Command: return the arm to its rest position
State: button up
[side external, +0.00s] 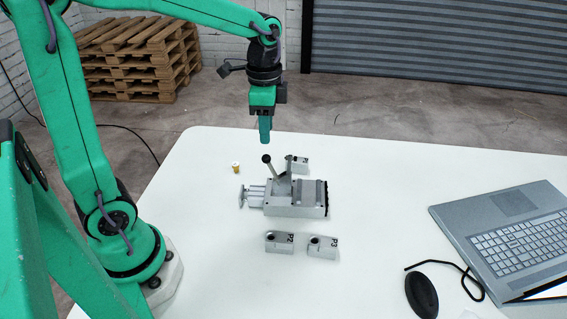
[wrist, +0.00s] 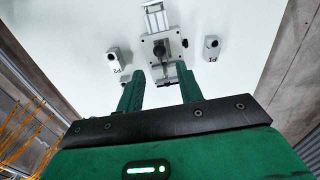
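My gripper (side external: 265,130) hangs in the air above the white table, pointing down, behind and above the grey clamp fixture (side external: 295,205). In the wrist view my gripper (wrist: 158,72) shows two green fingers set apart with nothing held between them. The fixture, with its black-knobbed lever, shows beyond the fingertips in the wrist view (wrist: 162,48). My arm is raised and reaches out over the table, clear of everything on it.
Two grey blocks (side external: 279,242) (side external: 322,246) lie in front of the fixture, another (side external: 299,165) behind it. A small brass-coloured piece (side external: 236,168) stands at the left. A laptop (side external: 510,235) and black mouse (side external: 421,294) are at the right. Pallets (side external: 140,55) stand behind.

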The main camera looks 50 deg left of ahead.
jog(key=s+d+r+n+t, duration=0.2)
jog(key=s+r+n+t, duration=0.2)
jog(key=s+n, duration=0.4)
jog(key=s+t, duration=0.1)
jog(key=s, duration=0.3)
jog(key=shift+t, duration=0.3)
